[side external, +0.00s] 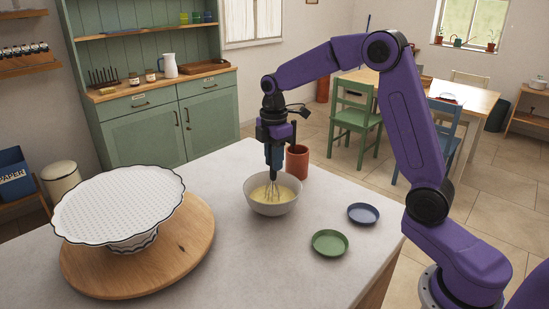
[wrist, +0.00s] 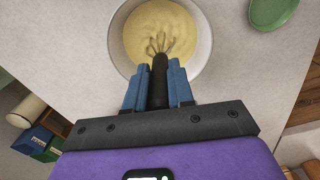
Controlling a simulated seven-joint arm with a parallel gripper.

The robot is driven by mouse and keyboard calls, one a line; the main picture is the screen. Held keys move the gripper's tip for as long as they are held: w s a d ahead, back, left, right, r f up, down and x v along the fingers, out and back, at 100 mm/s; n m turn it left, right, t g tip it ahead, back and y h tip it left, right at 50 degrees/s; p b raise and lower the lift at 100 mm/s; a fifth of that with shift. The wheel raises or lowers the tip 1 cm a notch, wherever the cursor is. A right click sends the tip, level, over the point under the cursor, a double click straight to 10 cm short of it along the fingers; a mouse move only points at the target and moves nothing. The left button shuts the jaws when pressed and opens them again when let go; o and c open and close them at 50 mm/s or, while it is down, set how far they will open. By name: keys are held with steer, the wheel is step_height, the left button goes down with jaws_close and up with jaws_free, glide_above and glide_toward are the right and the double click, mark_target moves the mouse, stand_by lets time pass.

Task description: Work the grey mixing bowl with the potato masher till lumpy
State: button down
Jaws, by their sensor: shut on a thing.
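The grey mixing bowl (side external: 273,207) stands on the pale counter and holds a yellow mixture (side external: 287,193). The bowl's rim also shows in the wrist view (wrist: 208,40). My gripper (side external: 274,163) points down over the bowl, its blue fingers shut on the dark handle of a tool. The tool has thin wire loops and looks like a whisk (side external: 272,189), not a potato masher. The wire tips are hidden in the mixture.
A terracotta pot (side external: 298,162) stands just behind the bowl. A green dish (side external: 330,243) and a blue dish (side external: 363,214) lie to the right. A white perforated dish with a wavy rim (side external: 118,203) stands on a round wooden board (side external: 188,250) at left. The counter's front middle is bare.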

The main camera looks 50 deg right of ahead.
steer(key=shift+w, duration=0.15)
steer(key=shift+a, duration=0.2)
steer(key=shift+s+a, duration=0.35)
steer(key=shift+s, duration=0.2)
